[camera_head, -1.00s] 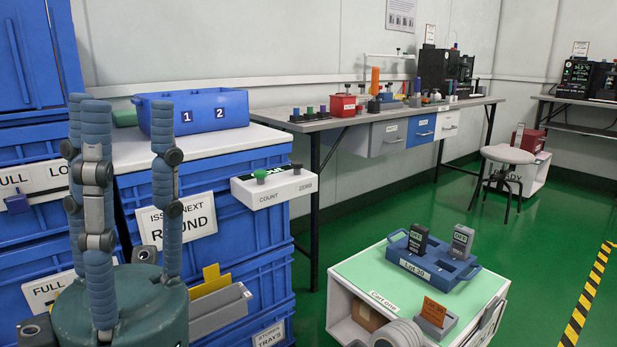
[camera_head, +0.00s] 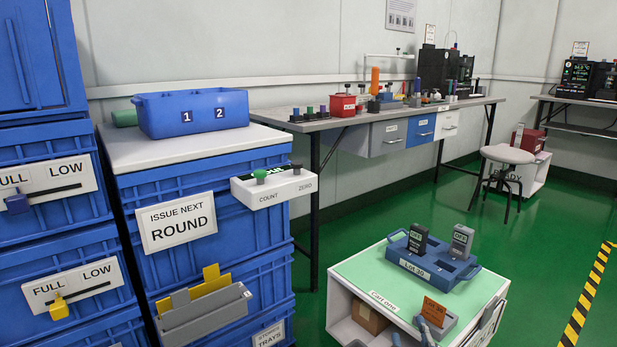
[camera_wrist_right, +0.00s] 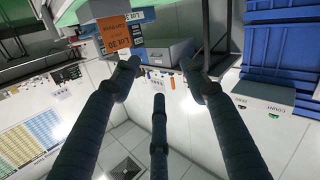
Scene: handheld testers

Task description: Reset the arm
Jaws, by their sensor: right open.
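My right gripper (camera_head: 424,331) shows only in small part at the bottom edge of the head view, in front of the cart. In the right wrist view its three dark ribbed fingers (camera_wrist_right: 161,80) are spread open with nothing held between them. Beyond the fingertips, that view shows the orange lot tag (camera_wrist_right: 121,34) and its grey holder (camera_wrist_right: 168,52), upside down. In the head view the orange tag (camera_head: 433,312) stands at the cart's front corner, close to the visible fingers. My left gripper is not in view.
The cart (camera_head: 365,276) carries a blue tray (camera_head: 408,264) with two handheld testers (camera_head: 418,239) (camera_head: 461,241) upright in it. Blue drawer stacks (camera_head: 240,215) stand at the left, with a blue numbered bin (camera_head: 165,118) on top. Open green floor (camera_head: 545,240) lies at the right.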

